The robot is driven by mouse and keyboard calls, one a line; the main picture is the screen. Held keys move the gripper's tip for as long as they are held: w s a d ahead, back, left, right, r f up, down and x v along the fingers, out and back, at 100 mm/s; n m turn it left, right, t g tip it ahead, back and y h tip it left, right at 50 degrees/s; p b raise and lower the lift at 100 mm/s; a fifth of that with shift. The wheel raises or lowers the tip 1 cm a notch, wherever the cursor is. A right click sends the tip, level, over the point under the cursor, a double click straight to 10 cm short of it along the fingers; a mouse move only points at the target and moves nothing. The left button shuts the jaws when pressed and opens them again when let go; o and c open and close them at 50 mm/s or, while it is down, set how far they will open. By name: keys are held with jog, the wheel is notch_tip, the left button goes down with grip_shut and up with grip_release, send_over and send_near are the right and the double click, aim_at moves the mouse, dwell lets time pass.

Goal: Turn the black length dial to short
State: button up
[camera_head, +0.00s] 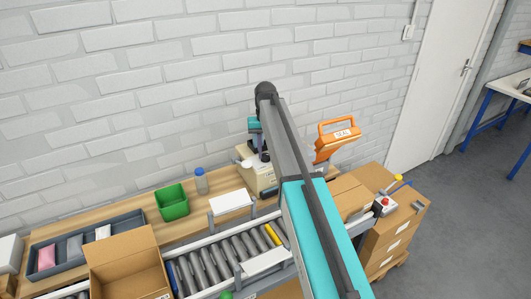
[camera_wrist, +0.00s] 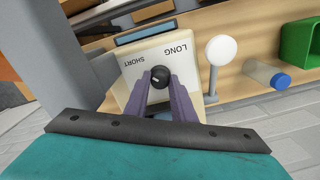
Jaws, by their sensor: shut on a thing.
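The black length dial (camera_wrist: 161,76) sits on the cream face of a machine (camera_wrist: 131,72) in the wrist view. The face is marked SHORT at the upper left and LONG at the upper right of the dial. My gripper (camera_wrist: 159,82) has its two purple fingers shut on the dial, one on each side. A small pale mark shows on the dial, but I cannot tell clearly which word it points to. In the head view the cream machine (camera_head: 257,181) stands on the bench, partly covered by my arm; the dial is hidden there.
A white round-topped lever (camera_wrist: 221,52) stands right of the dial in the wrist view. In the head view, a bottle (camera_head: 201,183) and green bin (camera_head: 172,202) stand left of the machine. A roller conveyor (camera_head: 215,262) runs in front. An orange SEAL tool (camera_head: 336,138) is to the right.

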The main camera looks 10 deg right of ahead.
aim_at(266, 154)
jog(key=shift+n, duration=0.3)
jog(key=o, duration=1.1)
jog(key=shift+c, duration=0.2)
jog(key=shift+r, duration=0.15)
notch_tip(266, 154, up, 14)
jog(key=p, duration=0.7)
jog(key=shift+f, duration=0.2)
